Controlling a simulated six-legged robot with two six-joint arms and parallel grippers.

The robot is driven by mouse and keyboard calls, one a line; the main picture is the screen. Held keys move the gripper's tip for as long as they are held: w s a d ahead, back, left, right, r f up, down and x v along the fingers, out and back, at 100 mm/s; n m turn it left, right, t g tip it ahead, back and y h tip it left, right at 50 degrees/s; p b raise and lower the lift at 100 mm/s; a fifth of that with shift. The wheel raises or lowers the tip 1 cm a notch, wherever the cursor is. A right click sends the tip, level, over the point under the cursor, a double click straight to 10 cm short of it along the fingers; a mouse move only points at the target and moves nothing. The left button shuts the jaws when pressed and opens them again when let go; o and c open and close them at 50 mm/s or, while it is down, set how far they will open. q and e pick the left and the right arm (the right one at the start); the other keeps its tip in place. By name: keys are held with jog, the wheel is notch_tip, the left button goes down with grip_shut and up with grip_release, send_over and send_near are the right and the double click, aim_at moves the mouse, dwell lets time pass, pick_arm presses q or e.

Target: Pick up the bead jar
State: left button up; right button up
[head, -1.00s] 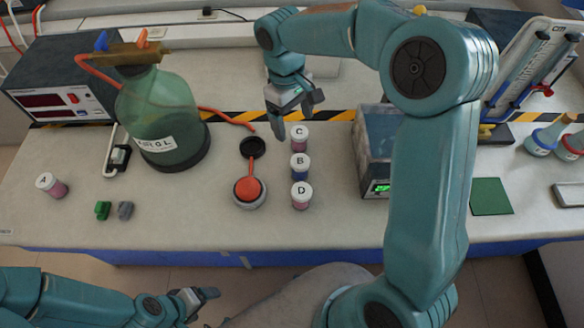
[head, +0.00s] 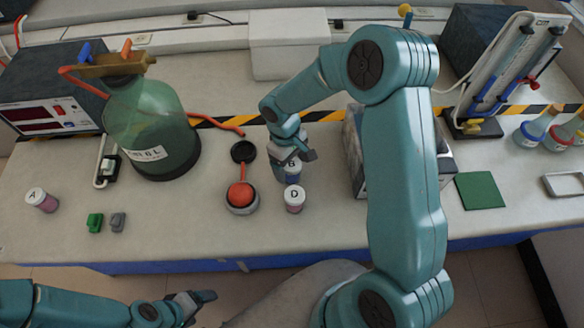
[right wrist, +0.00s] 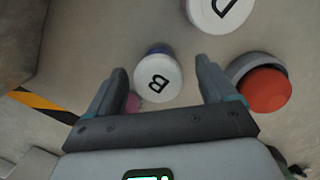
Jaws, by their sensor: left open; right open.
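Several small jars with lettered white lids stand on the bench; which one holds beads I cannot tell. Jar B (head: 292,172), with a blue body, is partly covered by my right gripper (head: 292,156). In the right wrist view, jar B's lid (right wrist: 158,78) lies between the two spread, empty fingers. Jar D (head: 294,200) stands just in front, and jar A (head: 42,200) is pinkish at far left. Jar C is hidden in the head view; a pink bit (right wrist: 133,103) shows beside a finger in the wrist view. My left gripper (head: 198,298) is open, low, off the bench front.
A red ball-topped item (head: 239,195) stands close left of the jars, with a black disc (head: 243,151) behind it. A large green bottle (head: 150,125) stands left. A grey box (head: 352,150) is close right. Open bench lies in front.

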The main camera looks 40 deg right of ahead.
notch_tip(320, 180, down, 2)
jog(key=shift+w+d+f, duration=0.1)
jog(key=shift+d+f, duration=0.05)
jog(key=shift+s, duration=0.2)
jog(key=shift+c, duration=0.6)
jog(key=shift+w, duration=0.15)
jog(key=c, duration=1.1)
jog(key=shift+o, duration=0.2)
jog(key=shift+r, duration=0.2)
